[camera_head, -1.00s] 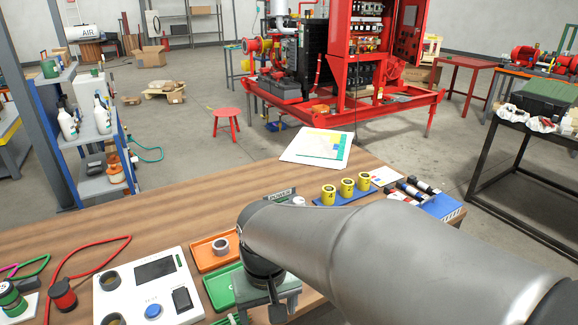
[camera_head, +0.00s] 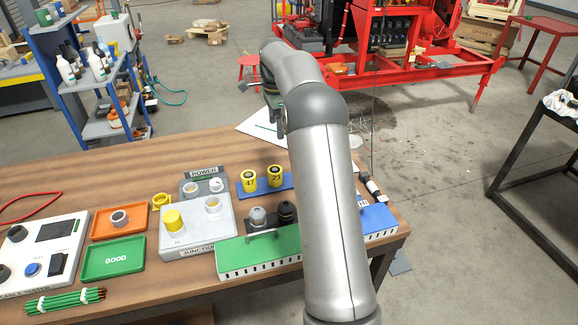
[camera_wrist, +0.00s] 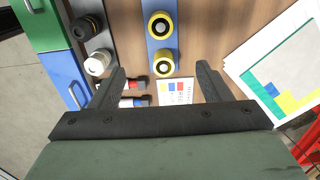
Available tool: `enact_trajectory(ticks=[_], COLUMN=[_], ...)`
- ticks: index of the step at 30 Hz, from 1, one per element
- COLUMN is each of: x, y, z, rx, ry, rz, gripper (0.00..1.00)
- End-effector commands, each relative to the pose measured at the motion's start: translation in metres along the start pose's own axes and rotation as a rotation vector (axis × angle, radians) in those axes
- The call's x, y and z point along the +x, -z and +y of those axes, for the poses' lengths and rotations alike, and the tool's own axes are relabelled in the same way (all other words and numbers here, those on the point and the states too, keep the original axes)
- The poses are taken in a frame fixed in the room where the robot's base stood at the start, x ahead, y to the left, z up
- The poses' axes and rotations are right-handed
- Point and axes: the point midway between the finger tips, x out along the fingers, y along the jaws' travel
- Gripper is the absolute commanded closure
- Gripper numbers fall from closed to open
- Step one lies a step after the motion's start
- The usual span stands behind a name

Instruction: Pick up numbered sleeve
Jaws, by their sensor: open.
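Yellow numbered sleeves stand upright on a blue strip (camera_head: 243,188). In the head view, sleeve 47 (camera_head: 249,178) and sleeve 21 (camera_head: 275,176) show; my arm covers the strip's right end. The wrist view shows two yellow sleeves, a nearer one (camera_wrist: 163,62) and a farther one (camera_wrist: 160,25), with black-rimmed pale tops. My gripper (camera_wrist: 160,82) is open and empty, its fingers spread wide to either side of the nearer sleeve's line, apart from it. In the head view my gripper (camera_head: 265,103) is above the table's back edge, partly hidden by my arm.
A grey junction box (camera_head: 225,232) with a yellow cylinder (camera_head: 173,220) stands left of the strip. An orange tray (camera_head: 104,228) and a green tray (camera_head: 100,264) lie farther left. A green box (camera_head: 240,262) and a blue box (camera_head: 379,222) stand in front. A printed sheet (camera_wrist: 280,75) lies beside the strip.

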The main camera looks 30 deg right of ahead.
Motion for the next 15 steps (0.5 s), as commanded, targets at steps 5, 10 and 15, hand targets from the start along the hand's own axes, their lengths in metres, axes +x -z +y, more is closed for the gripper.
enact_trajectory(ticks=[5,10,15], x=[0.026,0.064,0.097], y=[0.000,0.001,0.000], z=[0.000,0.000,0.000], rx=[0.006,0.006,0.004], ry=[-0.003,-0.004,-0.002], rz=[-0.002,-0.001,-0.001], gripper=[0.29,0.29,0.29])
